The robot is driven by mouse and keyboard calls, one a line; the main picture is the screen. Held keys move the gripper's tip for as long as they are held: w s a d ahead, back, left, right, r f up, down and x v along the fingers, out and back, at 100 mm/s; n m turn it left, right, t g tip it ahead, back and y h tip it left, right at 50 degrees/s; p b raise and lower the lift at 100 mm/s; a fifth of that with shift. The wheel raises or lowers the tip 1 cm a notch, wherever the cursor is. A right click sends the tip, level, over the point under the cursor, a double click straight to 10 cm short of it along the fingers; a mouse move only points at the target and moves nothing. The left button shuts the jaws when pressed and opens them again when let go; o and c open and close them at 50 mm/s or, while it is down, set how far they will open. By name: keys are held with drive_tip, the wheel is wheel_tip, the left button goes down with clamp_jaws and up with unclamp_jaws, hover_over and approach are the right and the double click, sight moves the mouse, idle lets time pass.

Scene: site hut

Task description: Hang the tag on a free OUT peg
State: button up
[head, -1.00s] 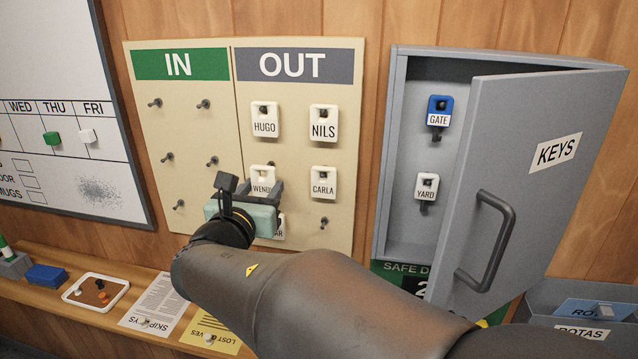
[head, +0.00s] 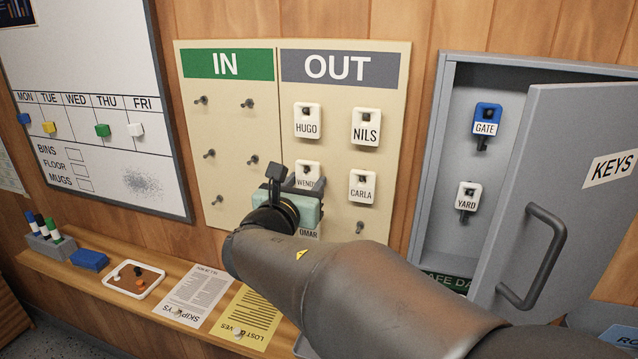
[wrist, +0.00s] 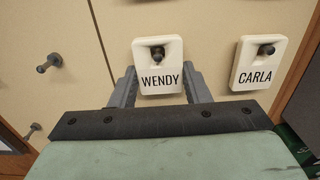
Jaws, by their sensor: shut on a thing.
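The white WENDY tag (head: 308,171) is at the left of the OUT panel's middle row. My gripper (head: 304,186) is shut on it from below, a finger at each side, as the wrist view also shows WENDY (wrist: 159,64). A dark peg shows in the tag's hole (wrist: 157,53); how far it passes through I cannot tell. The OUT panel (head: 386,140) also bears HUGO (head: 307,121), NILS (head: 366,127), CARLA (head: 362,187) and, partly hidden below my gripper, OMAR (head: 308,233). The lower right OUT peg (head: 360,227) is bare.
The IN panel (head: 225,140) on the left has several bare pegs. The grey key cabinet (head: 445,150), with its door (head: 585,200) ajar, stands right of the board. A shelf (head: 130,277) with papers and small items runs below. CARLA also shows in the wrist view (wrist: 257,64).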

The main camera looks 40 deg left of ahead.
drive_tip(key=shift+f+b, duration=0.25)
drive_tip(key=shift+b, duration=0.05)
idle(0.6)
drive_tip(key=o, duration=0.9)
drive_tip(key=b+v, duration=0.3)
drive_tip(key=v, duration=1.4)
drive_tip(key=shift+s+b, duration=0.15)
drive_tip(key=shift+b, duration=0.15)
